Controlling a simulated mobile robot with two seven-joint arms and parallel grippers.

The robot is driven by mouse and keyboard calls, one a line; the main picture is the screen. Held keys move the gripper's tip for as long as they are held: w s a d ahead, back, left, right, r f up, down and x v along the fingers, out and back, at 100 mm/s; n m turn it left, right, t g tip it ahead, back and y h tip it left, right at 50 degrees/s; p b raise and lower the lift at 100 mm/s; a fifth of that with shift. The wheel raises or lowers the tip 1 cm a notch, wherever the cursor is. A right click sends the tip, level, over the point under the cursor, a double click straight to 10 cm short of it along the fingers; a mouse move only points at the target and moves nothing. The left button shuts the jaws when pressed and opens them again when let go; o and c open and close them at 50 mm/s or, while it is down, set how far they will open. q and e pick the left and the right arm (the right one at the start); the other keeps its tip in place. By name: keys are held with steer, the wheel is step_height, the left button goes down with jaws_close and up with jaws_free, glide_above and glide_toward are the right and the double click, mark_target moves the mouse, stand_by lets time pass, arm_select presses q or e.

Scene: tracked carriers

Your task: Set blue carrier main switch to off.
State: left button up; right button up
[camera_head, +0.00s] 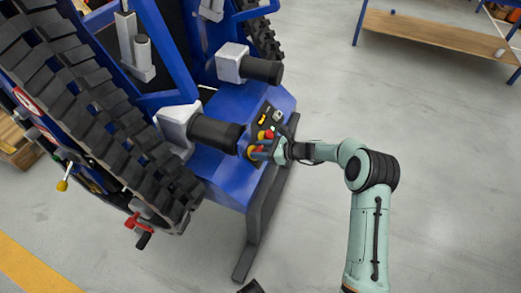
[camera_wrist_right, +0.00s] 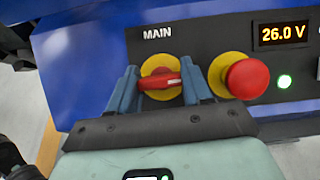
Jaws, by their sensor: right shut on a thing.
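The blue carrier (camera_head: 228,186) stands at the left of the head view, with a dark control panel on its end. Its main switch (camera_wrist_right: 160,82) is a red handle on a yellow round plate under the word MAIN. The handle lies roughly level, across the wrist view. My right gripper (camera_wrist_right: 160,88) has its blue fingers on either side of the handle, shut on its two ends. In the head view the right gripper (camera_head: 262,151) is at the panel and partly covers the switch.
A red mushroom button (camera_wrist_right: 247,78) on yellow sits close right of the switch. The display (camera_wrist_right: 283,34) reads 26.0 V and a green lamp (camera_wrist_right: 284,81) is lit. A blue-framed table (camera_head: 430,30) stands at the back right. Floor right of the carrier is clear.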

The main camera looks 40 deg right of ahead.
steer(key=shift+n+g+y, duration=0.3)
steer(key=shift+n+y, duration=0.2)
steer(key=shift+n, duration=0.6)
steer(key=shift+n+g+y, duration=0.3)
steer(key=shift+n+y, duration=0.1)
steer(key=shift+n, duration=0.6)
steer(key=n+g+y+b, duration=0.1)
steer(key=n, duration=0.3)
steer(key=shift+g, duration=0.4)
steer(key=n+g, duration=0.1)
steer(key=n, duration=0.2)
steer(key=shift+b, duration=0.3)
steer(key=n+g, duration=0.2)
steer(key=n, duration=0.2)
steer(key=shift+y, duration=0.3)
arm_select(q)
steer(key=shift+g, duration=0.6)
steer(key=shift+s+a+f, duration=0.1)
steer(key=shift+s+f, duration=0.2)
steer(key=shift+s, duration=0.3)
steer(key=shift+s+a+f, duration=0.1)
steer(key=shift+s+f, duration=0.2)
steer(key=shift+s, duration=0.3)
steer(key=shift+s+f, duration=0.3)
steer(key=shift+s, duration=0.3)
arm_select(e)
steer(key=shift+n+g+h, duration=0.4)
steer(key=shift+n+g, duration=0.5)
steer(key=shift+n, duration=1.1)
